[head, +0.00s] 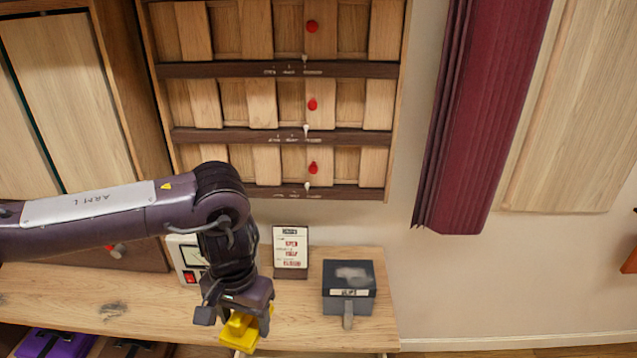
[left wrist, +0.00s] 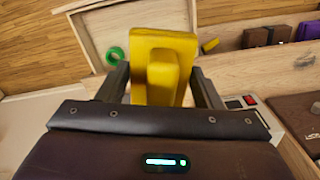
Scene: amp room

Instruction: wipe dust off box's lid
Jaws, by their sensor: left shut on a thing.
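The dark grey box (head: 338,304) stands on the right part of the wooden bench. Its lid (head: 332,270) is closed and carries a pale grey dusty patch. A grey tab hangs at its front, below a white label. My left gripper (head: 243,318) is left of the box, apart from it, and shut on a yellow block with a raised grip (head: 238,336). In the left wrist view the yellow block (left wrist: 164,75) sits between the two dark fingers. The box is not clearly seen in the left wrist view. My right gripper is out of view.
A small sign card (head: 290,248) and a white device with a red switch (head: 188,258) stand at the bench's back. The left wrist view shows an open tray or drawer (left wrist: 90,28) with a green ring (left wrist: 116,57). The bench (head: 300,325) is bare between gripper and box.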

